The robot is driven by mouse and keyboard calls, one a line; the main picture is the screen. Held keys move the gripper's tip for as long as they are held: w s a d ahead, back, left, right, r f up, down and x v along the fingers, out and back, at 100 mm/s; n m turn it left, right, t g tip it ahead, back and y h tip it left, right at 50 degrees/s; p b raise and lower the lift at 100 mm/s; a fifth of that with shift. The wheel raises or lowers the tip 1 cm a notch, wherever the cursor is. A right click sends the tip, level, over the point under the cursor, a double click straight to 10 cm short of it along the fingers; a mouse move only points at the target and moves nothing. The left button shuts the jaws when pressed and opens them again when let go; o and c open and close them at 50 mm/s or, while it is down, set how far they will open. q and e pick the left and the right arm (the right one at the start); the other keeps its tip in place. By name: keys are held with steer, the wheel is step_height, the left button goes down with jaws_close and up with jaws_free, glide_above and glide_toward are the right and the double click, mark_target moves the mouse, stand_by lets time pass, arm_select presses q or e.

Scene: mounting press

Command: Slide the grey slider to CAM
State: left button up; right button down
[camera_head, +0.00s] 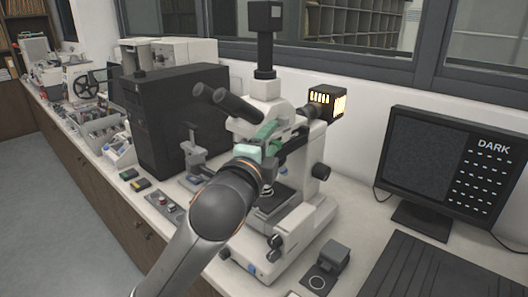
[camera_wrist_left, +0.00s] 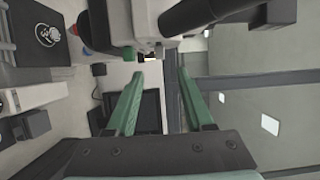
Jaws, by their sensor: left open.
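The microscope (camera_head: 290,225) stands on the bench, with a camera column on top and dark eyepieces at its left. I cannot make out the grey slider or a CAM mark in either view; my gripper covers part of the microscope head. My left gripper (camera_head: 266,134) is at the front of the head, just below the eyepieces. In the left wrist view its two green fingers (camera_wrist_left: 160,78) are apart with nothing between them. The microscope's white body and a dark tube (camera_wrist_left: 205,14) lie just beyond the fingertips. I cannot tell whether they touch. My right gripper is out of view.
A black computer tower (camera_head: 175,125) stands left of the microscope. A lit lamp housing (camera_head: 326,101) sticks out at its right.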

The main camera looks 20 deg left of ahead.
arm_select(q)
steer(key=shift+s, duration=1.75)
